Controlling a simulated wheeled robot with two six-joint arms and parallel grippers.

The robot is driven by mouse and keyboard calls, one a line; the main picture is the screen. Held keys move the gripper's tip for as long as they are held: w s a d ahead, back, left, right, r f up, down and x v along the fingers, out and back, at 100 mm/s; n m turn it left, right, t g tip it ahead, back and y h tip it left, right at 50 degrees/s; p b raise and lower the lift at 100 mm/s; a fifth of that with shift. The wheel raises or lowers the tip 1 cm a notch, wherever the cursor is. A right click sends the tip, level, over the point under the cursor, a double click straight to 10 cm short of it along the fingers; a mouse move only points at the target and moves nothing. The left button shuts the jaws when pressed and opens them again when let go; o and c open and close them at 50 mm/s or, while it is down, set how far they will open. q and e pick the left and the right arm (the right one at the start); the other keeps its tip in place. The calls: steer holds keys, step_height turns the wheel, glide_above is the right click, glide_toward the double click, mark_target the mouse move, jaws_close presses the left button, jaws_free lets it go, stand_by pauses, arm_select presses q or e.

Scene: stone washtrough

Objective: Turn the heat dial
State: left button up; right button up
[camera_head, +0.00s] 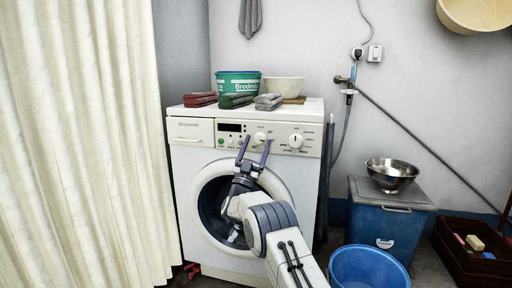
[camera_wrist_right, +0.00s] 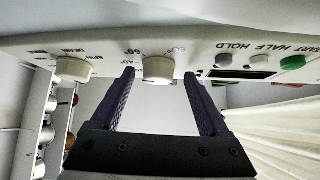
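The white washing machine (camera_head: 183,152) stands against the back wall, with its control panel along the top front. The heat dial (camera_head: 260,136) is a round white knob on this panel. In the right wrist view the heat dial (camera_wrist_right: 158,69) has temperature marks such as 60 and 40 beside it. My right gripper (camera_head: 257,142) is open in front of the panel. Its two purple fingers (camera_wrist_right: 158,75) stand one on each side of the heat dial, with gaps showing. I cannot tell how deep the fingertips reach. My left gripper is not in view.
A second white knob (camera_head: 296,141) sits right of the heat dial. A green button (camera_head: 221,141) and dark display (camera_head: 230,128) are to its left. Brushes (camera_head: 236,101), a green tub (camera_head: 238,82) and a bowl (camera_head: 284,90) stand on top. A cream curtain (camera_head: 85,150) hangs left.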

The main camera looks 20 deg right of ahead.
steer(key=shift+s, duration=0.1)
steer(key=shift+s+a+f, duration=0.15)
steer(key=shift+a+f, duration=0.05)
steer(key=shift+f, duration=0.05)
steer(key=p+v, duration=0.3)
steer(key=v, duration=0.6)
steer(key=shift+f, duration=0.3)
steer(key=shift+s+a, duration=0.1)
steer(key=shift+a, duration=0.05)
